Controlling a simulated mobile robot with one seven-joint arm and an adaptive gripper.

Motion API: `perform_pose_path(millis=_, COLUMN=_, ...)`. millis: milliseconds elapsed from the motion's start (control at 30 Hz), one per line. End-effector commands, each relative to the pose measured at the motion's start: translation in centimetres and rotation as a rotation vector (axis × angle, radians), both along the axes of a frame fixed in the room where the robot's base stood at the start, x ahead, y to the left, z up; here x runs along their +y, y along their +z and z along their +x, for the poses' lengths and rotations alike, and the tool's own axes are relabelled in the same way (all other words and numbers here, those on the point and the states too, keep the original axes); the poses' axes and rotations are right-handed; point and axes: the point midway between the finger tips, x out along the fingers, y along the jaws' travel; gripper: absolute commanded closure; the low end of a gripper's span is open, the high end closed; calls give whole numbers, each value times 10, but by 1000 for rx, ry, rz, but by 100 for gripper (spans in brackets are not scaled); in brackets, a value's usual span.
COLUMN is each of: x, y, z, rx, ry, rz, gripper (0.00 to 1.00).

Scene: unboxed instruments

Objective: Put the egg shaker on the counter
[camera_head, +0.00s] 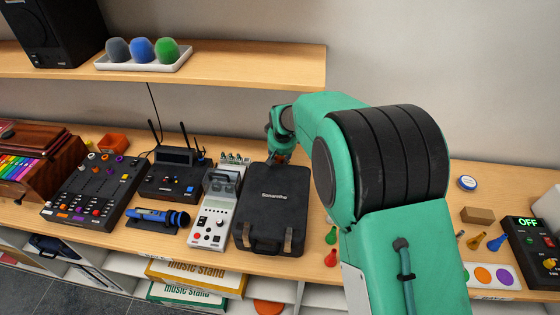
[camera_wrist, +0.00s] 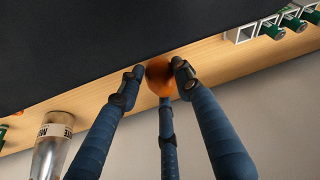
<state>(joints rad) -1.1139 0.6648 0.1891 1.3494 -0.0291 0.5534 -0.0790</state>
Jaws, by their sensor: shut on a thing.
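My gripper (camera_head: 279,156) is at the back edge of the black case in the head view. In the wrist view its blue fingers (camera_wrist: 160,72) are closed on an orange rounded thing, which looks like the egg shaker (camera_wrist: 160,76). Its lower part is hidden by the fingers. Only a trace of orange shows in the head view. The wooden counter (camera_head: 505,200) runs along the wall, and a strip of it shows behind the case in the wrist view (camera_wrist: 100,95). I cannot tell whether the shaker touches it.
The black case (camera_head: 272,205) lies flat beside my gripper. Left of it are a grey device (camera_head: 212,222), a black router-like unit (camera_head: 172,180) and a mixer (camera_head: 95,190). A shelf (camera_head: 250,65) hangs above. Small coloured items and a box (camera_head: 477,215) stand right of my arm.

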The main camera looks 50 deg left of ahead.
Motion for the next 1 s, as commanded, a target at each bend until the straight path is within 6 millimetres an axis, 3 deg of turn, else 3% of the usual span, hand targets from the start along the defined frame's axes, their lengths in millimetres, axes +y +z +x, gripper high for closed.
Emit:
perform_pose_path(millis=167, x=0, y=-16, z=0, rx=0, ry=0, rz=0, gripper=90)
perform_pose_path(millis=600, x=0, y=-19, z=0, rx=0, ry=0, rz=1, gripper=90)
perform_pose_path(millis=633, x=0, y=-19, z=0, rx=0, ry=0, rz=1, gripper=62)
perform_pose_path(millis=700, x=0, y=-19, z=0, rx=0, ry=0, rz=0, gripper=48)
perform_pose_path(millis=1000, x=0, y=-18, z=0, rx=0, ry=0, rz=0, gripper=47)
